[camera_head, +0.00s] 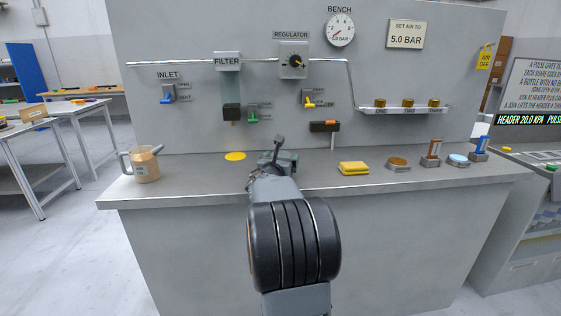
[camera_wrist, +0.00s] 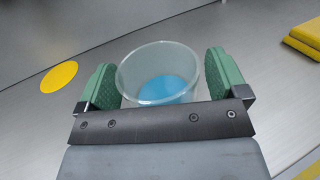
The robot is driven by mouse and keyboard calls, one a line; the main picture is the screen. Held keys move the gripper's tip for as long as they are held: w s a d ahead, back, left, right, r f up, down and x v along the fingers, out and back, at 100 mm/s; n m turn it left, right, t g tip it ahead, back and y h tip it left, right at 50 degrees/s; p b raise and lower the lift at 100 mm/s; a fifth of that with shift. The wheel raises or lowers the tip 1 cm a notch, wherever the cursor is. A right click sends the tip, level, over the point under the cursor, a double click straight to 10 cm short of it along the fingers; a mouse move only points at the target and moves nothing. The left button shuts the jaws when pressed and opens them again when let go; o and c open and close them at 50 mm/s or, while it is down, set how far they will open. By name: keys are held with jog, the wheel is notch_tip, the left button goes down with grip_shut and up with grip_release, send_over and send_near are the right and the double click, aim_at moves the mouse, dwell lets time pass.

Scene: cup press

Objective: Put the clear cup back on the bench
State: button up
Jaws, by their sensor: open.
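The clear cup (camera_wrist: 160,65) shows in the wrist view, upright, with a blue round patch at its bottom. My gripper (camera_wrist: 160,82) is open, with one green finger pad on either side of the cup. The cup appears to stand on the grey bench (camera_wrist: 40,120); its base contact is hidden by the gripper. In the head view my gripper (camera_head: 278,158) is low over the middle of the bench (camera_head: 205,178), and I cannot make out the cup there.
A yellow disc (camera_head: 235,156) lies left of my gripper, and a beige jug (camera_head: 143,164) stands at the bench's left end. A yellow block (camera_head: 353,168) lies to the right, then a brown-topped puck (camera_head: 397,164) and small stands. The panel with valves rises behind.

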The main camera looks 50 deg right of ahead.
jog(key=shift+r, duration=0.15)
jog(key=shift+a+r+p, duration=0.1)
jog(key=shift+p, duration=0.2)
jog(key=p+v, duration=0.1)
jog(key=v, duration=1.1)
jog(key=s+a+f+m+g+y, duration=0.1)
jog(key=s+a+f+m+y, duration=0.2)
jog(key=a+f+m+y, duration=0.2)
jog(key=s+a+f+m+g+y, duration=0.2)
jog(key=s+a+f+m+y, duration=0.2)
jog(key=a+m, duration=0.6)
jog(key=s+a+f+m+g+y, duration=0.2)
jog(key=s+a+f+m+y, duration=0.2)
jog(key=a, duration=1)
notch_tip(320, 180, down, 3)
jog(key=m+y, duration=0.3)
jog(key=m, duration=0.1)
jog(key=shift+d+r, duration=0.1)
jog(key=shift+r, duration=0.05)
